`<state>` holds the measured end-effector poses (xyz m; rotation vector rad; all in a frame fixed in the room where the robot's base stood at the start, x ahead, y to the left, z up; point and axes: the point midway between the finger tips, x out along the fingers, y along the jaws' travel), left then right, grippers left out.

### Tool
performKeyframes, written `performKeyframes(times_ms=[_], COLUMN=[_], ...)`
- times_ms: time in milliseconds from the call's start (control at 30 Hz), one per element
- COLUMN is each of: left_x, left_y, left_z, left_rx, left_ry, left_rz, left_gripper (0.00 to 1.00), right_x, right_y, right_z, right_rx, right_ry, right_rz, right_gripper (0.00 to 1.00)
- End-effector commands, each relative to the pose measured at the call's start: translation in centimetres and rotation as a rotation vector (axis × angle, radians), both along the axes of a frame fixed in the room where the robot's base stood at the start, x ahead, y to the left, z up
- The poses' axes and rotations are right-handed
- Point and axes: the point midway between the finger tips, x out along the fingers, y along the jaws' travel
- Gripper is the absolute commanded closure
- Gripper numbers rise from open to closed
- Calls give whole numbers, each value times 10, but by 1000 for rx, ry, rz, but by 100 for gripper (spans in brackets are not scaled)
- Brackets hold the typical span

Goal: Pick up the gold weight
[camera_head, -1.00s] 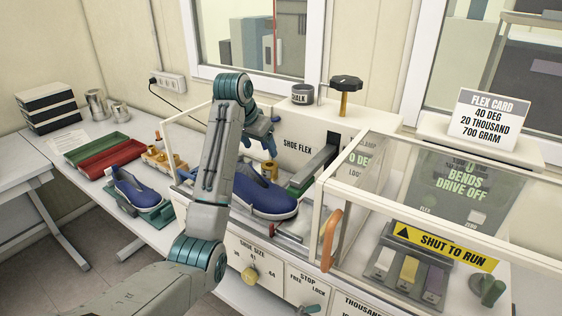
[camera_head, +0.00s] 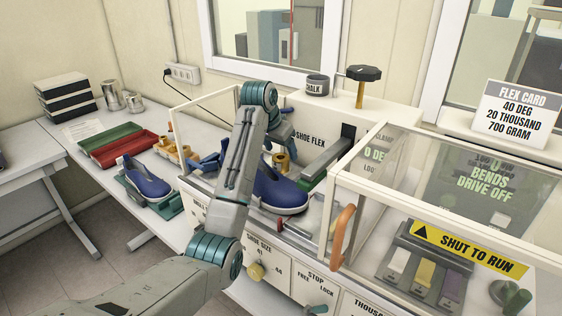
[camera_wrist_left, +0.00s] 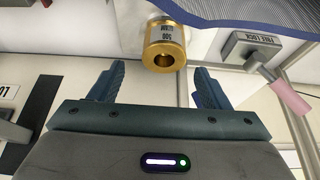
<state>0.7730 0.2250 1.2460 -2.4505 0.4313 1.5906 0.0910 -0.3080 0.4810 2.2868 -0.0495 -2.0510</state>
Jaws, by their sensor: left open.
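In the left wrist view a gold weight (camera_wrist_left: 165,48), a short cylinder with a dark central hole and a pale label, lies just beyond the fingertips, roughly between them. My left gripper (camera_wrist_left: 158,80) is open and empty. A gold piece (camera_head: 284,161) also shows by that shoe. My right gripper is not in view.
A second blue shoe (camera_head: 146,182) sits on a green stand. A red tray (camera_head: 122,150) and green tray (camera_head: 108,137) lie behind it. The clear guard (camera_head: 385,178) with an orange handle (camera_head: 341,235) borders the machine's right side.

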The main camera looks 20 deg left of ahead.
Motion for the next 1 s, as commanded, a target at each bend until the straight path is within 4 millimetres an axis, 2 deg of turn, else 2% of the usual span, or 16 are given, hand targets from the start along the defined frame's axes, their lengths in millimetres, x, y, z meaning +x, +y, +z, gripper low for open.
performKeyframes(times_ms=[33, 200, 400, 600, 900, 933, 1000], left_x=[1, 7, 13, 13, 13, 13, 13], left_y=[1, 2, 0, 0, 0, 0, 0], left_z=[-2, -24, -40, -41, -41, -41, -39], left_rx=[0, 0, 0, 0, 0, 0, 1], left_ry=[5, 5, 1, 0, 0, 0, -2], left_rz=[1, -1, 0, 0, 0, 0, -1], left_gripper=[30, 30, 30, 32, 90, 95, 94], right_x=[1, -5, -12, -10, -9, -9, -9], right_y=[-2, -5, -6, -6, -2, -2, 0], right_z=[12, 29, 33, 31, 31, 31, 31], right_rx=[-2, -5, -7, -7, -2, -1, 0], right_ry=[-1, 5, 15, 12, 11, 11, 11], right_rz=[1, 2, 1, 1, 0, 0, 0], right_gripper=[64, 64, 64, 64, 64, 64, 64])
